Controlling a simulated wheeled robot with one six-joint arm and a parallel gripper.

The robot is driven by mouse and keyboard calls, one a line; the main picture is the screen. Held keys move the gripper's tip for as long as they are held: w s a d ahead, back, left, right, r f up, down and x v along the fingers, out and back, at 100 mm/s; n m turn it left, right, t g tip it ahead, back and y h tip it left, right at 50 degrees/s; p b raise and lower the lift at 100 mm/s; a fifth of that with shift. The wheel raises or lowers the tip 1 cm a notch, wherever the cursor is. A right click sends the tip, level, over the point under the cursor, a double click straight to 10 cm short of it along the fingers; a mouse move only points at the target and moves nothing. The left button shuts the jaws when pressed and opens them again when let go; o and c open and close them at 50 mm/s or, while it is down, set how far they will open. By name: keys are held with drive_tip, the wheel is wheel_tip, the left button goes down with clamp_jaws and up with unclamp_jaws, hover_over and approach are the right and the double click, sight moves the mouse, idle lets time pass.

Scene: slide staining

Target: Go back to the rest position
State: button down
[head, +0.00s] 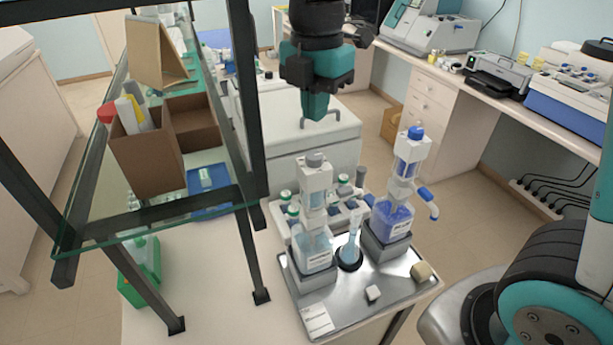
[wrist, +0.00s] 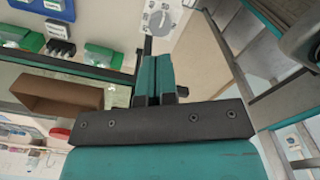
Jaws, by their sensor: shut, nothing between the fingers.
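My gripper (head: 316,108) hangs in the upper middle of the head view, fingers pointing down. It is shut and empty, in the air above and behind the metal tray (head: 345,306). In the wrist view its teal fingers (wrist: 153,75) lie together with nothing between them. On the tray stand a clear-blue dispenser bottle (head: 313,245) on the left and a purple-blue dispenser bottle with a blue cap (head: 391,218) on the right. A slim flask (head: 350,250) stands between them. My gripper is apart from all of these.
A glass shelf (head: 95,235) on dark posts stands at left, holding a brown cardboard box (head: 146,155) with markers. White drawers (head: 435,125) and a bench with instruments, including a grey machine (head: 430,32), line the back right. Floor (head: 490,190) is open between the tray and the bench.

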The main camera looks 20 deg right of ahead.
drive_tip(key=s+a+f+m+y+b, duration=0.2)
drive_tip(key=s+f+m+b, duration=0.4)
drive_tip(key=s+f+m, duration=0.1)
drive_tip(key=s+a+f+m+y+b, duration=0.2)
drive_tip(key=s+f+m+b, duration=0.5)
drive_tip(key=s+m, duration=0.3)
drive_tip(key=shift+s+a+f, duration=0.25)
drive_tip(key=shift+s+f, duration=0.25)
drive_tip(key=shift+s, duration=0.25)
drive_tip(key=shift+d, duration=0.1)
